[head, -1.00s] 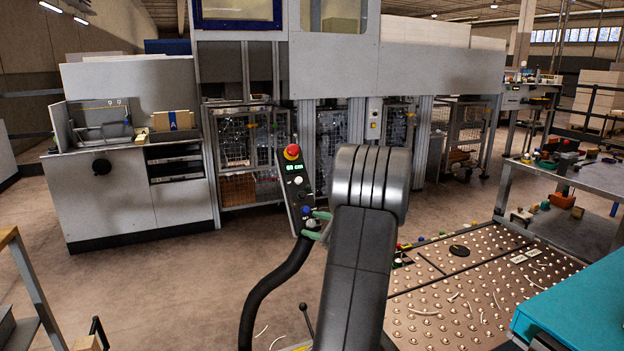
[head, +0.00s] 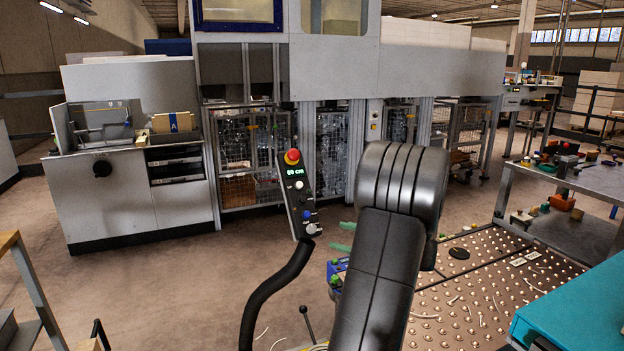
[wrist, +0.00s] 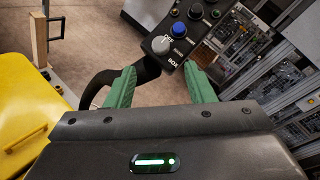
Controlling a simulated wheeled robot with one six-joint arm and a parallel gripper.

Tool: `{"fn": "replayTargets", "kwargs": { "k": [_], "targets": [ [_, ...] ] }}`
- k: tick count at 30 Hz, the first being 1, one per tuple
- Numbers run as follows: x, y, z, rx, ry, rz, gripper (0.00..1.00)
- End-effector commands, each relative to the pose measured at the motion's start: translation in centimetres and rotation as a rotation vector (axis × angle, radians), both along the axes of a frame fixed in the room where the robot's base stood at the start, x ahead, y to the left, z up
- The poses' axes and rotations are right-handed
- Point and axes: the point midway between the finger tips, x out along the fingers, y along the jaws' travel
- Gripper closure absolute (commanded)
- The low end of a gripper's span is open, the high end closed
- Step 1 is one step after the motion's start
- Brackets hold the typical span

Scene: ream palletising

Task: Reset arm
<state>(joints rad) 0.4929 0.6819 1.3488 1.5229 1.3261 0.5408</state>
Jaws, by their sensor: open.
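My gripper (wrist: 160,80) shows in the wrist view as two green fingers spread well apart, with nothing between them that it holds. Behind the fingers in that view is the control box (wrist: 180,38) with grey, blue, black and green knobs; I cannot tell the exact gap. In the head view the green fingers (head: 343,237) peek out left of my dark arm, to the right of the control box (head: 298,195) with its red button and lit display. Most of my gripper is hidden behind the arm there.
A perforated metal ball table (head: 470,290) lies to the right, with a teal surface (head: 580,305) in front. A grey workbench (head: 590,180) with small items stands beyond. A large grey machine (head: 330,70) spans the back. Open floor (head: 150,290) lies to the left.

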Motion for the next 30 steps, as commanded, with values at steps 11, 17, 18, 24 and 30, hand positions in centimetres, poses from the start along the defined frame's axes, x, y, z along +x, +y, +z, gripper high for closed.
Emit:
{"fn": "replayTargets", "kwargs": {
  "k": [11, 17, 18, 24, 30],
  "targets": [
    [4.9, 6.0, -1.3, -0.001, 0.0, 0.002, 0.51],
    [6.1, 7.6, -1.8, 0.06, 0.027, -0.056, 0.51],
    [6.1, 7.6, -1.8, 0.089, 0.038, -0.084, 0.51],
    [6.0, 7.7, -1.8, 0.23, 0.097, -0.211, 0.51],
    [5.9, 7.9, -1.7, 0.36, 0.151, -0.326, 0.51]
  ]
}}
